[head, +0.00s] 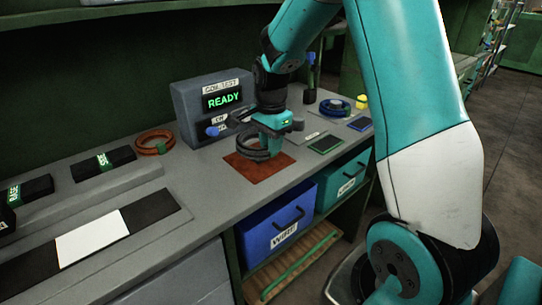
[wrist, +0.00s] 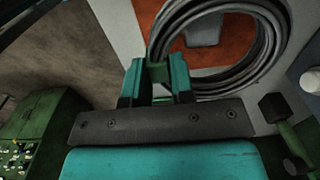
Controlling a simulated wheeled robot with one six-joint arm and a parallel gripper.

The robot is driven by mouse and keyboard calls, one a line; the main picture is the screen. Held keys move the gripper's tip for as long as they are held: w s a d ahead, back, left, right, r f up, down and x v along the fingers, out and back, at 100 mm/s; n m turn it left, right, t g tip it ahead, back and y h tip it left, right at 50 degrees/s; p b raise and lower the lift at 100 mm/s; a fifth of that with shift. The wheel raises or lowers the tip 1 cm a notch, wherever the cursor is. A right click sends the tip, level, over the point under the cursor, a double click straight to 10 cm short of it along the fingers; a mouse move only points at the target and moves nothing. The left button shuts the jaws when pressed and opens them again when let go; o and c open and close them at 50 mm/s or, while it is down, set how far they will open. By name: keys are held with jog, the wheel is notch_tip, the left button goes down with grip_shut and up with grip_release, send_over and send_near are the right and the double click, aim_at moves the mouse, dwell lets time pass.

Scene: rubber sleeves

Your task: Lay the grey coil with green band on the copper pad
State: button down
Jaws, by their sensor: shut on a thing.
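The grey coil (head: 250,155) is held over the copper pad (head: 268,173), a flat reddish-brown square on the grey bench. In the wrist view the coil (wrist: 276,45) shows as a large ring of several strands, with the copper pad (wrist: 222,58) visible through it. My gripper (head: 272,133) is above the pad. In the wrist view its teal fingers (wrist: 158,75) are shut on the coil at its green band (wrist: 157,71). I cannot tell whether the coil's underside touches the pad.
A grey test box (head: 215,105) with a green READY display stands just behind the pad. An orange coil (head: 155,143) lies to the left, a blue coil (head: 335,107) to the right. A green-edged dark pad (head: 326,143) lies near the front edge, above blue (head: 275,225) and teal (head: 342,183) bins.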

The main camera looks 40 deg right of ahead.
jog(key=shift+f, duration=1.9)
jog(key=shift+f, duration=0.1)
jog(key=c, duration=1)
grip_release()
